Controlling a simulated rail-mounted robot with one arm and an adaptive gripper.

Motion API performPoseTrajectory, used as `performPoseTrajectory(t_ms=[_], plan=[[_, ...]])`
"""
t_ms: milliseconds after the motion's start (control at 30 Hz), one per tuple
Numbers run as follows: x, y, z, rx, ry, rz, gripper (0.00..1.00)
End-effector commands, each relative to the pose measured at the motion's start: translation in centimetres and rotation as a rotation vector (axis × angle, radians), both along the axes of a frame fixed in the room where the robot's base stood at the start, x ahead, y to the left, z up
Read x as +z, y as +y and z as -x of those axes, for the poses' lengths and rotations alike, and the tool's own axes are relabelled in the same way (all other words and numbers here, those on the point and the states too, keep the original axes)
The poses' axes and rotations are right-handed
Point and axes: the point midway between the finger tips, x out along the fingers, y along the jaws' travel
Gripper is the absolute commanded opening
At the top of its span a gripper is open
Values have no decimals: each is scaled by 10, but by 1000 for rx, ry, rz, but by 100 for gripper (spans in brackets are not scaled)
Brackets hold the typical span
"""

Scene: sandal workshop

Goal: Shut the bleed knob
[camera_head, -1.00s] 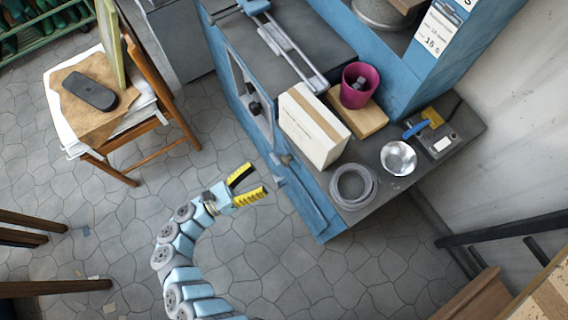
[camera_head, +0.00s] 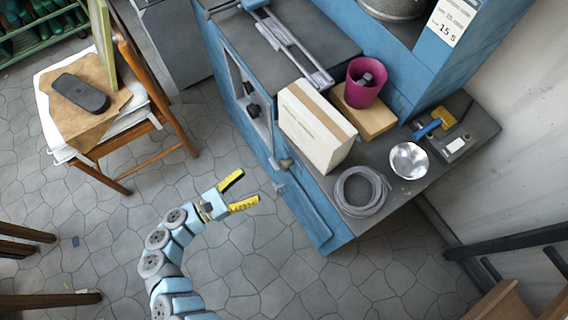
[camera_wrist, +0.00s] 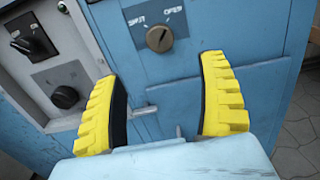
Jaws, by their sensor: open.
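The bleed knob is a small brass-coloured round knob (camera_wrist: 159,39) on a dark plate of the blue cabinet, under the labels SHUT at left and OPEN at right. A slot crosses its face; I cannot tell surely which label it points to. In the head view the knob (camera_head: 286,163) sits on the cabinet front below the white box. My gripper (camera_head: 249,186) is open and empty, in front of the cabinet and apart from the knob. In the wrist view its yellow fingers (camera_wrist: 158,68) stand apart, with the knob beyond and between them, near the top.
Black knobs (camera_wrist: 66,97) sit on a pale panel left of the bleed knob. A chair (camera_head: 120,185) stands at left. Floor around my gripper is clear.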

Motion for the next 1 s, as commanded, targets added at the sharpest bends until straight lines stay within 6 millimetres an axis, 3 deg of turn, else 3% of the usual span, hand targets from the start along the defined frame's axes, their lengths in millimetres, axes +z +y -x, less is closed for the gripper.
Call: performPoseTrajectory(t_ms=[600,1000], plan=[[-1,-88,-54,-3,0,1,75],[-1,-105,-66,1,3,1,75]])
